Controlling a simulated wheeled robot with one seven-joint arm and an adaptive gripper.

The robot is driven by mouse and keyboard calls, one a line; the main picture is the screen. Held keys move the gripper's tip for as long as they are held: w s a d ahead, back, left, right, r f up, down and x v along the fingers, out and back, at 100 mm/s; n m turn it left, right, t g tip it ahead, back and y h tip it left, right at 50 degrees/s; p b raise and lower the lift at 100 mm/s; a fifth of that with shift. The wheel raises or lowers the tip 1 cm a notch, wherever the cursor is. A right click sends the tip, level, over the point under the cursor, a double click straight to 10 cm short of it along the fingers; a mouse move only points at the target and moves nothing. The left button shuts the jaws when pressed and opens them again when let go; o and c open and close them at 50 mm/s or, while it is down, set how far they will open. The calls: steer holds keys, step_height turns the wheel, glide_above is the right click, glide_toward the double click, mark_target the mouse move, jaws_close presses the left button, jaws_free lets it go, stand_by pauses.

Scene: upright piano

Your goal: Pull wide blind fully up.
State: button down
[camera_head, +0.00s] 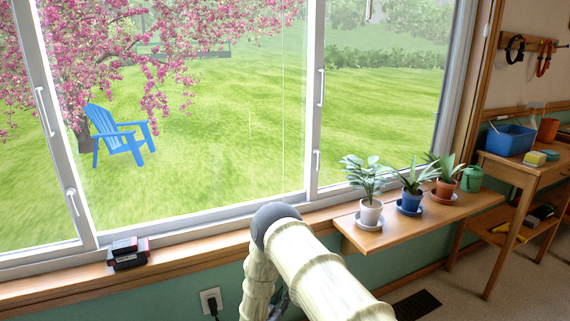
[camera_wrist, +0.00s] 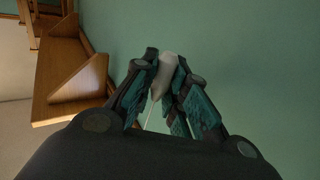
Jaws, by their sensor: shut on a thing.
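My gripper (camera_wrist: 166,62) is shut on a pale, tapered cord pull (camera_wrist: 161,78) in the wrist view. A thin white cord runs from the pull's narrow end down between the fingers. Green wall lies behind it. In the head view my bent arm hides the gripper and the pull. The wide window (camera_head: 200,130) shows open glass in the part in view, with no blind fabric across it. A faint thin vertical line (camera_head: 283,90) crosses the middle pane. The top of the window is out of view, so the blind's height cannot be told.
Potted plants (camera_head: 370,212) stand on a wooden shelf (camera_head: 420,218) at the sill's right. A dark red and black object (camera_head: 128,255) sits on the sill (camera_head: 185,260). A wooden workbench (camera_head: 510,172) holds a blue bin. A short pale piece (camera_head: 369,9) hangs at the top.

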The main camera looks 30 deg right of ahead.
steer(key=c, duration=1.3)
jaws_free()
steer(key=p+v, duration=0.1)
steer(key=v, duration=0.4)
steer(key=shift+a, duration=0.1)
steer(key=v, duration=1.2)
